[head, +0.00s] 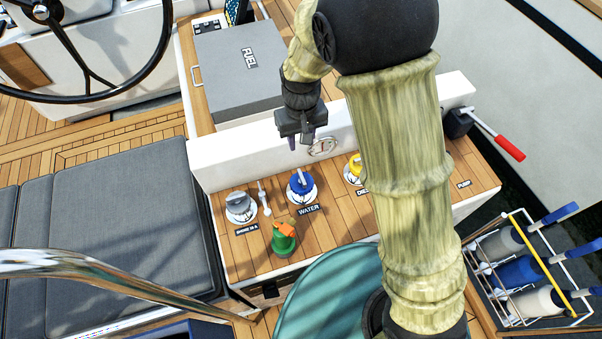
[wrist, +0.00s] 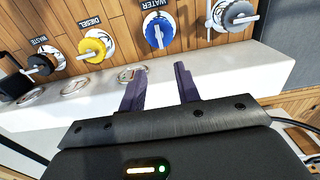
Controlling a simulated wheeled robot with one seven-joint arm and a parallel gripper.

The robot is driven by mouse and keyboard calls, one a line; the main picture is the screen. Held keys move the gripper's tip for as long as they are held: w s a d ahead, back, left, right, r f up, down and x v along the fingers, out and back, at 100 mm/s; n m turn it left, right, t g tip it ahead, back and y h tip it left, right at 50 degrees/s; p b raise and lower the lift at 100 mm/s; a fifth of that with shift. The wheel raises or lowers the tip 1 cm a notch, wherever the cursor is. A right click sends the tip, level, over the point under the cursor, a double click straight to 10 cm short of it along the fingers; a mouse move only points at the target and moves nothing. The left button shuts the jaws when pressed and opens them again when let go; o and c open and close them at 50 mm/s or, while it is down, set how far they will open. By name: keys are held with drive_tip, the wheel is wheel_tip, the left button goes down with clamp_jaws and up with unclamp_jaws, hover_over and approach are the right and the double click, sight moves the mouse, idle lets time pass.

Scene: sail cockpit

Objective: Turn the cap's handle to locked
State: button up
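Several round deck caps sit in a row on the wooden panel. The blue cap (head: 301,184) by the WATER label has a pale handle standing across it; it also shows in the wrist view (wrist: 153,31). The grey cap (head: 239,204) is left of it in the head view and at the top right of the wrist view (wrist: 234,13). The yellow cap (head: 355,167) by DIESEL is partly behind my arm. The black cap (wrist: 40,65) by WASTE shows only in the wrist view. My gripper (wrist: 160,88) is open and empty, above the white ledge, apart from the caps.
A green object with an orange top (head: 284,241) stands in front of the caps. A white raised ledge (head: 235,160) runs behind them.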

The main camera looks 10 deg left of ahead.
sight(301, 176)
wheel_tip(301, 176, down, 17)
drive_tip(key=shift+f+p, duration=0.2)
drive_tip(key=shift+p, duration=0.9)
clamp_jaws()
drive_tip(key=shift+a, duration=0.1)
